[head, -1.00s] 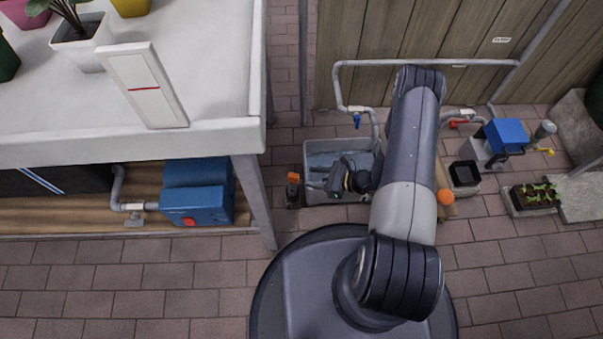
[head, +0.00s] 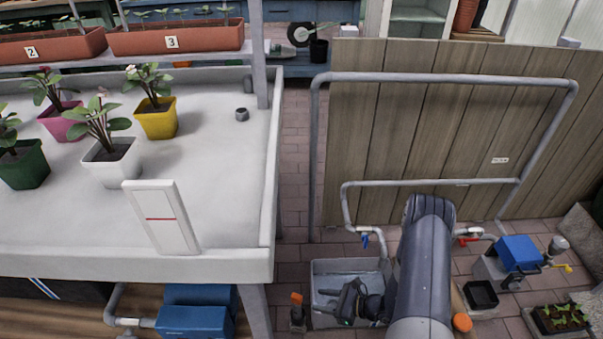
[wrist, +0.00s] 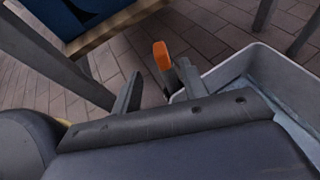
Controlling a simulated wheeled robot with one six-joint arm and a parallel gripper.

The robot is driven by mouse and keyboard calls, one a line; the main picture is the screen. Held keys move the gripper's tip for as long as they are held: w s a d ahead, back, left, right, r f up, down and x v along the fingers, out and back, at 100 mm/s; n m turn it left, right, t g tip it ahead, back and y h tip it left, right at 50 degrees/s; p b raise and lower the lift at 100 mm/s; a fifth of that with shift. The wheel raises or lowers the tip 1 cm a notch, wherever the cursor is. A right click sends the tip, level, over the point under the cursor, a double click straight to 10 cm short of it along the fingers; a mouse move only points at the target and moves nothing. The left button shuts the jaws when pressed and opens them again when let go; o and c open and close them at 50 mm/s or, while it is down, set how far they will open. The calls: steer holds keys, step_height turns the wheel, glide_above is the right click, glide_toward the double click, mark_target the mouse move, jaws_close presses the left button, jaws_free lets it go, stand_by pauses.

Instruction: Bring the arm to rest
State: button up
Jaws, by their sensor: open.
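My gripper (head: 340,303) is over the grey basin (head: 318,267) in the head view, below and left of my grey arm. In the wrist view my gripper (wrist: 158,88) has its two fingers spread apart with nothing between them. An orange-topped object (wrist: 161,56) shows just beyond the fingers, apart from them as far as I can tell. In the head view this orange-topped object (head: 297,310) stands on the floor at the left of the basin. The basin's rim (wrist: 222,72) is right of the fingers in the wrist view.
A white table (head: 215,190) with potted plants stands at the left, a blue box (head: 195,318) beneath it. Pipes with a blue valve (head: 365,241) and a red valve (head: 466,240) run before a wooden fence (head: 400,130). A blue pump (head: 519,252) stands at the right.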

mark_target(302, 298)
steer(key=b+x, duration=0.2)
steer(key=x, duration=0.7)
steer(key=shift+w+a+f, duration=0.1)
steer(key=shift+a+f, duration=0.15)
steer(key=shift+w+f+b, duration=0.1)
steer(key=shift+f+b, duration=0.1)
steer(key=shift+b, duration=0.25)
steer(key=shift+r, duration=0.25)
steer(key=shift+f, duration=0.1)
